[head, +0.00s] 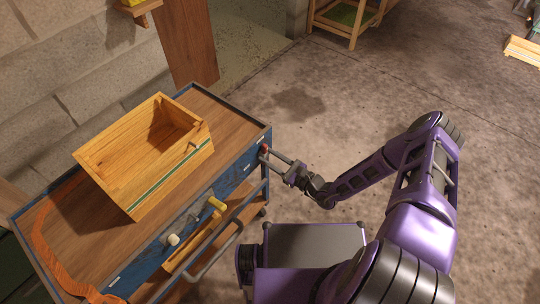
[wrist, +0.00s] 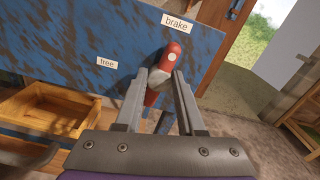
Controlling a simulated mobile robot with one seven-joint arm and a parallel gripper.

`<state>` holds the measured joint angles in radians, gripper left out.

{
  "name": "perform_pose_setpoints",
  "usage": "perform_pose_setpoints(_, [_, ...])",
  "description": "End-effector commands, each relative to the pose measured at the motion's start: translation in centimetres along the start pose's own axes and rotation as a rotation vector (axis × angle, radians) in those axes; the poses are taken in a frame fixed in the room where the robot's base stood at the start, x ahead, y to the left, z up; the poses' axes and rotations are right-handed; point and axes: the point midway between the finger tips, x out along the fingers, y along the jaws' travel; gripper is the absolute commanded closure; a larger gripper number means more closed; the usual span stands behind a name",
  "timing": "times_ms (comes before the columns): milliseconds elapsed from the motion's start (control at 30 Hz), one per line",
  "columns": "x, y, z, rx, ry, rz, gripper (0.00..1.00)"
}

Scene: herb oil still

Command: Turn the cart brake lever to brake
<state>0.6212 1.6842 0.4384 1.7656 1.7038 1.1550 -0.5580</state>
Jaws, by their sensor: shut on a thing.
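The cart brake lever (wrist: 173,51) is red with a grey middle part, on the blue side panel of the cart (wrist: 95,45). In the wrist view it is tilted, with its rounded upper end just below the "brake" label (wrist: 177,23). A second label (wrist: 107,63), reading like "free", is to its left. My gripper (wrist: 164,78) is shut on the lever, one finger on each side, hiding part of it. In the head view, my gripper (head: 271,155) reaches the cart's right end, where a little of the red lever (head: 264,148) shows.
An open wooden box (head: 165,187) stands on the cart top. An orange strap (head: 46,245) lies at the cart's left. A wooden drawer (wrist: 45,112) juts out below the panel. A grey handle bar (head: 216,254) runs along the cart. The floor (head: 330,110) behind my arm is clear.

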Motion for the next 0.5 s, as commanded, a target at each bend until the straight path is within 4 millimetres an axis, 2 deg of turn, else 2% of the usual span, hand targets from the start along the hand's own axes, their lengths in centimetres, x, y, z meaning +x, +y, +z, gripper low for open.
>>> perform_pose_setpoints(500, [-0.06, 0.11, -0.07, -0.118, 0.001, 0.001, 1.00])
